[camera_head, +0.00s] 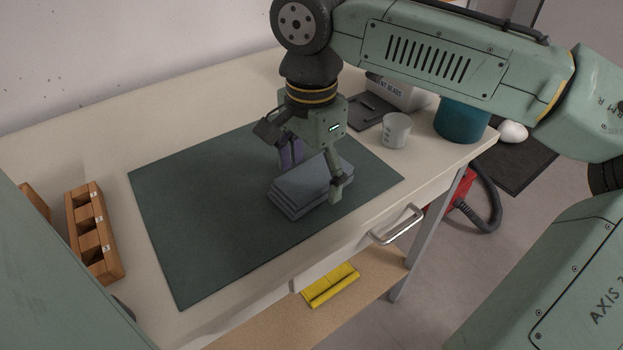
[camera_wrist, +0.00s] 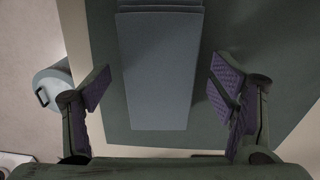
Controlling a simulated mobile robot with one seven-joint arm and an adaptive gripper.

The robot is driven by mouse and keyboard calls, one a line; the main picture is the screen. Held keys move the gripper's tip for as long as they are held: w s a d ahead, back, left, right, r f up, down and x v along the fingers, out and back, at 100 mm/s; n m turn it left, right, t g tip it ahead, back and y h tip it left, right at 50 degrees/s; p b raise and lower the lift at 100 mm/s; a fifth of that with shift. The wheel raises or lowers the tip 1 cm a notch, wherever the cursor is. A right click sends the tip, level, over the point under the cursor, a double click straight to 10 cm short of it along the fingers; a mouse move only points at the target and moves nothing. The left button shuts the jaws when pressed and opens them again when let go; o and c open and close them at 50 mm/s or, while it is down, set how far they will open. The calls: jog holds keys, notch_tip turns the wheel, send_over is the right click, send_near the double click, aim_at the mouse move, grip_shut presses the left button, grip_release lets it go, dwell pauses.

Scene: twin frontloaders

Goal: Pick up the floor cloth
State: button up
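A folded grey-blue cloth (camera_head: 292,197), stacked in layers, lies on the dark green mat (camera_head: 200,220) on the workbench. In the wrist view the cloth (camera_wrist: 160,70) runs down the middle between my two fingers. My gripper (camera_head: 314,170) is directly above it, pointing down. Its fingers are wide apart, one on each side of the cloth, with a gap between each pad and the cloth in the wrist view (camera_wrist: 160,92). Nothing is held. The head view does not clearly show how high the fingertips are above the mat.
A wooden block with square holes (camera_head: 93,232) stands at the left. A pale mug (camera_head: 396,130), a teal container (camera_head: 461,121) and a white box (camera_head: 400,93) stand at the right. A yellow folded item (camera_head: 331,285) lies on the lower shelf. The mat's left part is clear.

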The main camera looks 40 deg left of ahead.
aim_at(311, 175)
jog(key=c, duration=1.1)
jog(key=shift+r, duration=0.1)
jog(key=shift+r, duration=0.55)
notch_tip(311, 175, up, 2)
jog(key=shift+r+b, duration=0.15)
jog(key=shift+b, duration=0.4)
jog(key=w+d, duration=0.3)
jog(key=d, duration=0.1)
jog(key=w+d+r+b, duration=0.1)
jog(key=w+d, duration=0.2)
jog(key=d, duration=0.1)
jog(key=w+d+b, duration=0.1)
jog(key=w+d, duration=0.2)
jog(key=d, duration=0.2)
jog(key=shift+w+r, duration=0.15)
jog(key=shift+r, duration=0.05)
